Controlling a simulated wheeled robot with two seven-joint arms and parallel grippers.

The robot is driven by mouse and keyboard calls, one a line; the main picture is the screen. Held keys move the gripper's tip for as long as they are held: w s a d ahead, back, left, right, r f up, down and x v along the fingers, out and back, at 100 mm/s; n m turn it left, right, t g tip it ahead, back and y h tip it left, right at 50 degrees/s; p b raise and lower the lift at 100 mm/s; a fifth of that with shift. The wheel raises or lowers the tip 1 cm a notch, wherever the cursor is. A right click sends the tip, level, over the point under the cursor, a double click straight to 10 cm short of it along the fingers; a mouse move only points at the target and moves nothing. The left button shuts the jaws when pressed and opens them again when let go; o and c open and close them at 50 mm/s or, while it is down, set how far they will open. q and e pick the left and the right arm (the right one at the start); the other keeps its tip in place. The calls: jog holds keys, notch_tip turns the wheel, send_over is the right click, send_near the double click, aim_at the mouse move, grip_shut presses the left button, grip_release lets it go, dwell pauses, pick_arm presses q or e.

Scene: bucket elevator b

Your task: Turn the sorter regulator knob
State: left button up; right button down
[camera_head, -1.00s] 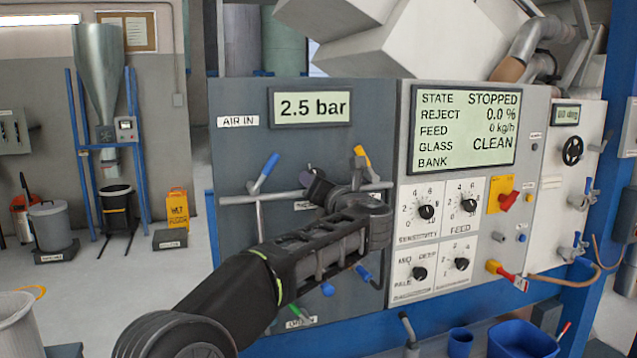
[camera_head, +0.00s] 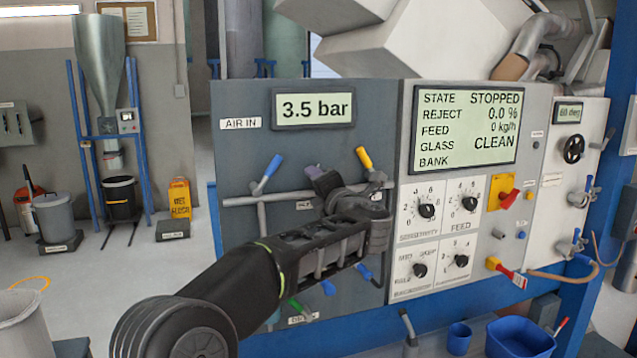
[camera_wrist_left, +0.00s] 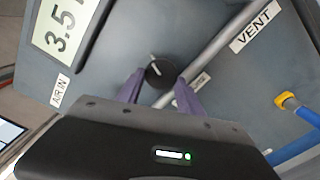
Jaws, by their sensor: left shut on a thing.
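The regulator knob (camera_wrist_left: 158,73) is a dark round knob with a pale pointer line on the grey panel (camera_wrist_left: 112,45). In the left wrist view it sits between the two purple fingers of my left gripper (camera_wrist_left: 158,88), which is shut on it. In the head view my left gripper (camera_head: 320,180) is at the panel below the pressure display (camera_head: 313,107), and my own wrist hides the knob. The display reads 3.5 bar. My right gripper is not in view.
A grey pipe (camera_head: 240,200) with a blue-handled valve (camera_head: 268,172) and a yellow-handled valve (camera_head: 364,158) runs close by the gripper. To the right are the status screen (camera_head: 465,128), reading STOPPED, and several dials. A blue bin (camera_head: 520,338) stands below.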

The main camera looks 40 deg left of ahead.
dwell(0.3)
pick_arm(q)
jog(key=o, duration=1.3)
jog(key=shift+o, duration=0.2)
jog(key=shift+d, duration=0.1)
jog(key=b+v, duration=0.3)
jog(key=v, duration=0.4)
jog(key=shift+s+d, duration=0.25)
jog(key=shift+d, duration=0.05)
